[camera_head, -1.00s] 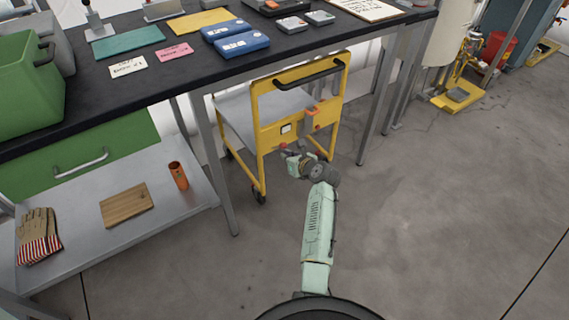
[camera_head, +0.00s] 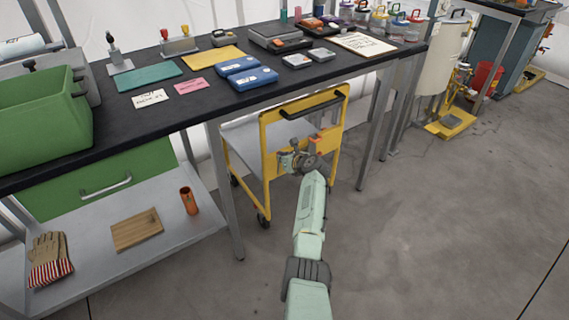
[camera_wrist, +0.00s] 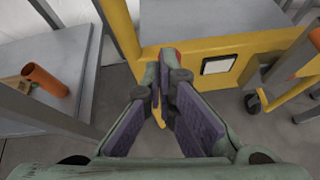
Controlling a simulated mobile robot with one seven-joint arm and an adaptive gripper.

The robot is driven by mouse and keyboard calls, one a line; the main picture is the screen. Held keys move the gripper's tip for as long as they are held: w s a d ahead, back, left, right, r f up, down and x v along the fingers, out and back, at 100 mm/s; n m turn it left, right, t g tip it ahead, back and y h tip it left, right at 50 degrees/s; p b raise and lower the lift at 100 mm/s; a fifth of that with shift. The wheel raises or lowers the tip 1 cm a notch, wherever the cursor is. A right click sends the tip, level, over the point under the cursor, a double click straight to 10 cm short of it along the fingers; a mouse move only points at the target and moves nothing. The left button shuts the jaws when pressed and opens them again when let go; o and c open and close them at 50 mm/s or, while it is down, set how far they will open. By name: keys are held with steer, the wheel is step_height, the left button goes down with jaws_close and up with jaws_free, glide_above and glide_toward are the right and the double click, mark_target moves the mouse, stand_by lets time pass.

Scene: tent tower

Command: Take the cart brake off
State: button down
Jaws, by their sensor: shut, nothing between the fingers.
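The yellow cart (camera_head: 264,160) stands partly under the dark workbench, its black handle (camera_head: 307,100) facing out. It has a grey deck. A small orange part (camera_head: 316,139), which looks like the brake lever, shows on its front panel, partly covered by my gripper. In the wrist view the yellow panel (camera_wrist: 144,28) carries a white square label (camera_wrist: 217,65), with a grey bracket (camera_wrist: 254,72) to its right. My gripper (camera_head: 288,160) is shut and empty in front of the panel, left of the bracket. A small red spot (camera_wrist: 178,58) shows by its fingertips; contact cannot be told.
A lower shelf (camera_head: 175,225) holds an orange cylinder (camera_head: 189,201), a wooden board (camera_head: 136,230) and gloves (camera_head: 49,258). The floor (camera_head: 430,220) to the right is open.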

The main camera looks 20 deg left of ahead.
steer(key=shift+w+a+r, duration=0.15)
steer(key=shift+w+a, duration=0.15)
steer(key=shift+a, duration=0.1)
stand_by(0.4)
